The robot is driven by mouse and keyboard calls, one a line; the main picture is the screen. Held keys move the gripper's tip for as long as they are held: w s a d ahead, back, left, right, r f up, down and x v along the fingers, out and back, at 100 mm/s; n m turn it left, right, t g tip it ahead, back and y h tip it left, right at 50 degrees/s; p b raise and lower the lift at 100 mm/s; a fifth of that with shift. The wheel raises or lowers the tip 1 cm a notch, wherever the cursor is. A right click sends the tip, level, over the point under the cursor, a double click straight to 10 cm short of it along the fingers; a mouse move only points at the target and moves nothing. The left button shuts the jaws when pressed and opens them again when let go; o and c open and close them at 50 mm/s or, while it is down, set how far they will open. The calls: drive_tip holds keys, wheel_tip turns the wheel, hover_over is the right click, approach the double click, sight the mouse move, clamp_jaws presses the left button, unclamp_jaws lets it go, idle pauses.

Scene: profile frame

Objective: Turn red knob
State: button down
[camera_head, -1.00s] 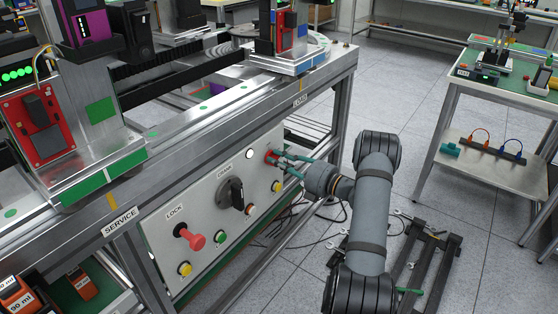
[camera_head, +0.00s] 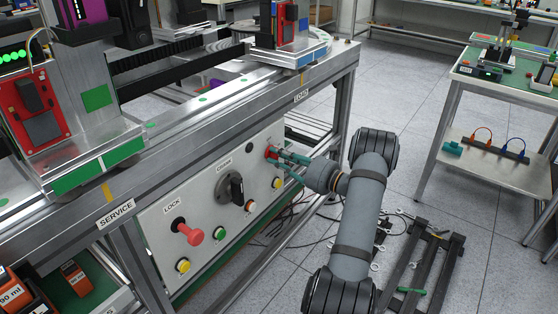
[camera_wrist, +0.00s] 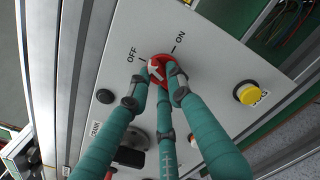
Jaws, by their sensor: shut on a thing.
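The red knob (camera_wrist: 161,63) sits on the grey control panel, between the printed words OFF and ON in the wrist view. A white mark shows on its OFF-side part, partly hidden by a fingertip. In the head view, the red knob (camera_head: 269,152) shows only as a small red patch behind my gripper (camera_head: 277,156), at the panel's upper right.
The panel also holds a black crank handle (camera_head: 237,189), a red LOCK plunger (camera_head: 189,232), a dark round lamp (camera_head: 249,147) and several small buttons. A yellow button (camera_wrist: 247,94) is right of my fingers. Cables lie on the floor below.

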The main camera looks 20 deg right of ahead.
drive_tip(key=shift+f+n+b, duration=0.15)
drive_tip(key=shift+n+b, duration=1)
drive_tip(key=shift+n, duration=0.85)
drive_tip(key=c, duration=1.6)
unclamp_jaws()
drive_tip(key=shift+o, duration=0.2)
drive_tip(key=v, duration=1.2)
drive_tip(key=shift+w, duration=0.1)
drive_tip(key=x, duration=1.2)
